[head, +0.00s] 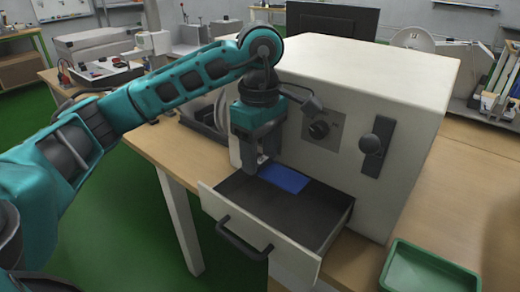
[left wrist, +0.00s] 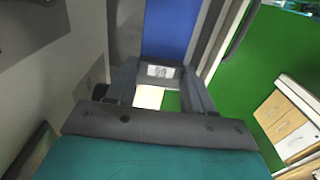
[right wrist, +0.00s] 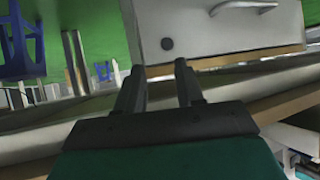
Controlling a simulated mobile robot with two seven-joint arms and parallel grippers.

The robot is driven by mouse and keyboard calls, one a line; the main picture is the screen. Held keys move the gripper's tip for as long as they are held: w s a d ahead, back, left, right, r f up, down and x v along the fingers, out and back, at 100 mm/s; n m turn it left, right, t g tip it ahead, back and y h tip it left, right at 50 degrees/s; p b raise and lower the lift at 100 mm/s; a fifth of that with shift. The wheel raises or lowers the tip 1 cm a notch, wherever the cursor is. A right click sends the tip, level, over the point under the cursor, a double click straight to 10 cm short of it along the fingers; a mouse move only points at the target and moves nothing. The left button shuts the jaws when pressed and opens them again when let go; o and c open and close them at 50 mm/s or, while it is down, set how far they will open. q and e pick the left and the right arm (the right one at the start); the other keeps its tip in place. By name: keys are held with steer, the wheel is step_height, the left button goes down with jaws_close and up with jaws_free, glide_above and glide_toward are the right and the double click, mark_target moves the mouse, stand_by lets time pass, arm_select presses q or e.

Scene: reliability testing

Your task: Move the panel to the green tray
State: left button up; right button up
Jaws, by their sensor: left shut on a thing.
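The blue panel (head: 284,178) lies in the pulled-out drawer (head: 238,207) of the white box. My left gripper (head: 262,166) points down over the drawer and is shut on the panel's near left end. In the left wrist view the panel (left wrist: 168,30) runs away from the fingers (left wrist: 157,92), with a white printed label between their tips. The green tray (head: 432,272) stands at the lower right in the head view, on the table, and its inside looks empty. My right gripper (right wrist: 160,82) shows only in the right wrist view, with a gap between its fingers and nothing between them.
The drawer's front has a dark handle (head: 243,238). Wooden table top (head: 462,185) is free right of the box.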

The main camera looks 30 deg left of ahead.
arm_select(q)
steer(key=shift+f+b, duration=1.2)
steer(key=shift+f, duration=0.5)
steer(key=shift+f+b, duration=0.75)
steer(key=shift+f, duration=0.2)
steer(key=shift+f+b, duration=0.7)
steer(key=shift+f, duration=0.2)
steer(key=shift+r, duration=0.1)
